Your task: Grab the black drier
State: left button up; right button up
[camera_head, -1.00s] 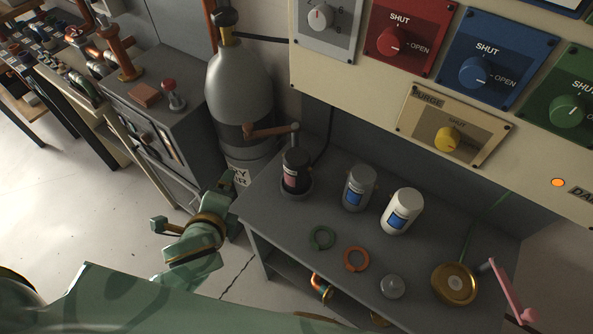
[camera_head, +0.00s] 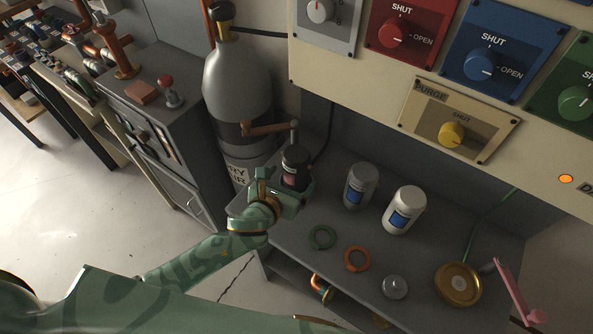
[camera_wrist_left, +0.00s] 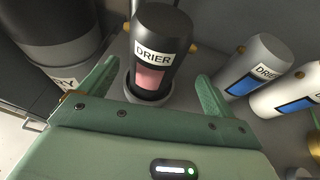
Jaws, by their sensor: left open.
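The black drier (camera_head: 294,165) is a dark upright canister with a pinkish window, standing at the back left of the grey bench (camera_head: 338,222). In the left wrist view the black drier (camera_wrist_left: 157,50) shows its DRIER label and sits in a round dark base (camera_wrist_left: 150,97). My left gripper (camera_head: 283,184) is at the drier, its base partly hidden behind the hand. In the wrist view my left gripper (camera_wrist_left: 155,92) is open, with one finger on each side of the drier and gaps between. My right gripper is not in view.
A grey drier (camera_head: 360,186) and a white drier (camera_head: 404,210) stand to the right. A green ring (camera_head: 321,237), an orange ring (camera_head: 357,258) and a brass disc (camera_head: 457,284) lie on the bench.

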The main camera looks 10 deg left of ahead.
pick_arm(q)
jog(key=x, duration=0.2)
jog(key=b+x, duration=0.1)
jog(key=x, duration=0.3)
jog(key=shift+w+a+f+b, duration=0.1)
jog(key=shift+a+f+b, duration=0.05)
jog(key=shift+a+b, duration=0.2)
jog(key=shift+c, duration=0.5)
jog(key=c, duration=1.3)
